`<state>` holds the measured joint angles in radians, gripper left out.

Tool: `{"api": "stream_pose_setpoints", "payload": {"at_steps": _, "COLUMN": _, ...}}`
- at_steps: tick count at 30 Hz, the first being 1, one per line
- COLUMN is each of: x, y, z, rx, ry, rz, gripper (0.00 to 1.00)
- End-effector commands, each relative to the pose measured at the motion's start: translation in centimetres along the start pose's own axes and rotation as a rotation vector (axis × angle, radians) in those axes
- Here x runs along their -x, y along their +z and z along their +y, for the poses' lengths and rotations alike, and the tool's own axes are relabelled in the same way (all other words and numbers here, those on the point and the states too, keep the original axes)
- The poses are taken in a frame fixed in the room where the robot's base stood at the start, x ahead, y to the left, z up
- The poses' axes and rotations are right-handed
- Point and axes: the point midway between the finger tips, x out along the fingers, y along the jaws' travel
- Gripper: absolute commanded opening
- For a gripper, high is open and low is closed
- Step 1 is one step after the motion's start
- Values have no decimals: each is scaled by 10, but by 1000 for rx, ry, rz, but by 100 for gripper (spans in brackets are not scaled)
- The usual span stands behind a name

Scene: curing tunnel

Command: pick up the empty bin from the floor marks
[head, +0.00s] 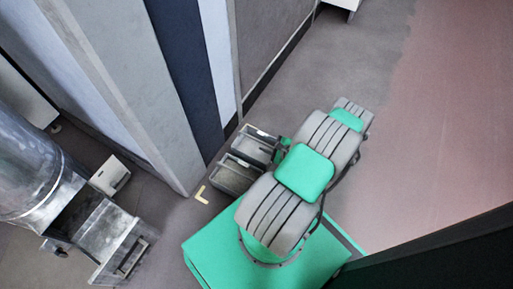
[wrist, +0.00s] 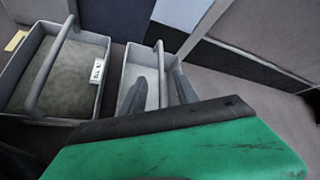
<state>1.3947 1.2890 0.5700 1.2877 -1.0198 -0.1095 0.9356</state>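Two grey bins stand side by side on the floor. The bin nearer the floor mark (head: 236,176), on the left in the wrist view (wrist: 91,108), has a bar handle, a small white label and a grey, rough-looking bottom or filling. The other bin (head: 257,143), narrower in the wrist view (wrist: 131,68), looks empty in the part I see. My gripper (wrist: 160,88) reaches down at this second bin, its two dark fingers apart, with a thin upright bar or wall of the bin between them. I see no clear contact. My arm hides part of the bins in the head view.
A pale yellow corner mark (head: 201,194) lies on the floor beside the bins. A tall panelled wall (head: 140,90) rises close behind them. A metal duct (head: 35,170) and a metal chute (head: 108,240) stand at the left. Open floor (head: 440,110) lies to the right.

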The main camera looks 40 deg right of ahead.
Motion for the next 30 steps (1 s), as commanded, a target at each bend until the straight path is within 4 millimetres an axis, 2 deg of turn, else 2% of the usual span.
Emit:
{"api": "stream_pose_setpoints", "payload": {"at_steps": 2, "x": 2, "y": -10, "z": 5, "rx": -60, "ry": -43, "rz": 7, "gripper": 37}}
{"api": "stream_pose_setpoints", "payload": {"at_steps": 4, "x": -5, "y": -13, "z": 8, "rx": -75, "ry": -52, "rz": 8, "gripper": 37}}
{"api": "stream_pose_setpoints", "payload": {"at_steps": 17, "x": -72, "y": -15, "z": 4, "rx": -69, "ry": -49, "rz": 7, "gripper": 37}}
{"api": "stream_pose_setpoints", "payload": {"at_steps": 24, "x": -75, "y": -13, "z": 2, "rx": -72, "ry": -49, "rz": 8, "gripper": 37}}
{"api": "stream_pose_setpoints", "payload": {"at_steps": 30, "x": -75, "y": -13, "z": 2, "rx": -71, "ry": -49, "rz": 8, "gripper": 22}}
